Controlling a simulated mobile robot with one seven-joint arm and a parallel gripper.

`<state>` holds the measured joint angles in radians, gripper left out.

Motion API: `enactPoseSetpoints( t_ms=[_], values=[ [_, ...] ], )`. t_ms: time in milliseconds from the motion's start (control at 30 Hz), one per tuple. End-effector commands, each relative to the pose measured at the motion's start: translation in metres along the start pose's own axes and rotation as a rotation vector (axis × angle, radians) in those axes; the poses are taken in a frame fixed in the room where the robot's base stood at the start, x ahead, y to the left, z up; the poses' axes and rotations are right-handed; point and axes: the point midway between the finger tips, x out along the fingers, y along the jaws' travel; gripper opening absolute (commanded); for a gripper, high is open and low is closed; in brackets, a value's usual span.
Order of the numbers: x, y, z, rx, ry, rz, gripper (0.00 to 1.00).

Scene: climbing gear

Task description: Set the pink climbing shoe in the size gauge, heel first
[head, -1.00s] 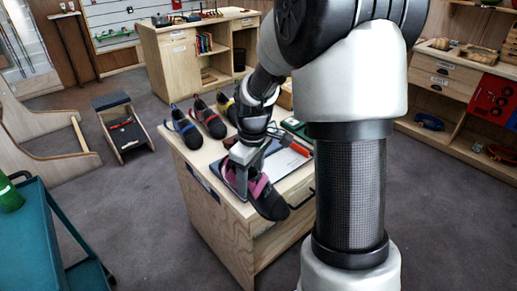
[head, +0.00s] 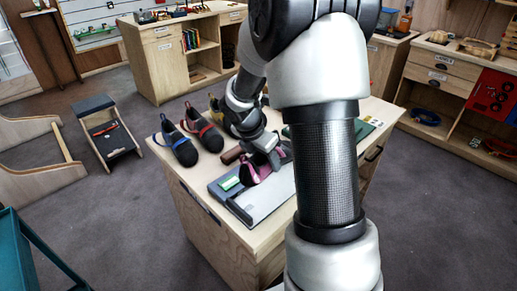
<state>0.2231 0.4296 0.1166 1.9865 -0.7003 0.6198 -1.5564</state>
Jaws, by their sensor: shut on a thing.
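The pink climbing shoe (head: 251,175), pink and black, is on the wooden counter's near side, over the size gauge. My gripper (head: 268,152) is shut on it from above. Part of the shoe is hidden by my gripper, and I cannot tell which end is the heel or whether it touches the gauge. The size gauge (head: 266,204) is a flat grey plate with a darker strip and a green patch at its left. It lies on the counter just below the shoe. My arm covers the gauge's right side.
A blue-trimmed shoe (head: 181,148), a red-trimmed shoe (head: 206,133) and a partly hidden yellow one (head: 214,105) stand at the counter's back left. A brown block (head: 233,155) lies beside my gripper. A green flat item (head: 364,131) lies at the right.

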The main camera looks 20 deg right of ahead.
Motion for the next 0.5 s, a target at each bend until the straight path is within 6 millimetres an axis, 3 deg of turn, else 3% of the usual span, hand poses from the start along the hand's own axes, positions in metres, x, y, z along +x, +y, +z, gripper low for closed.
enactPoseSetpoints(
  t_ms=[267, 500],
  values=[
    [0.009, -0.001, -0.004, 0.002, -0.007, -0.001, 0.10],
    [0.029, -0.001, -0.012, 0.002, -0.006, -0.001, 0.10]
  ],
)
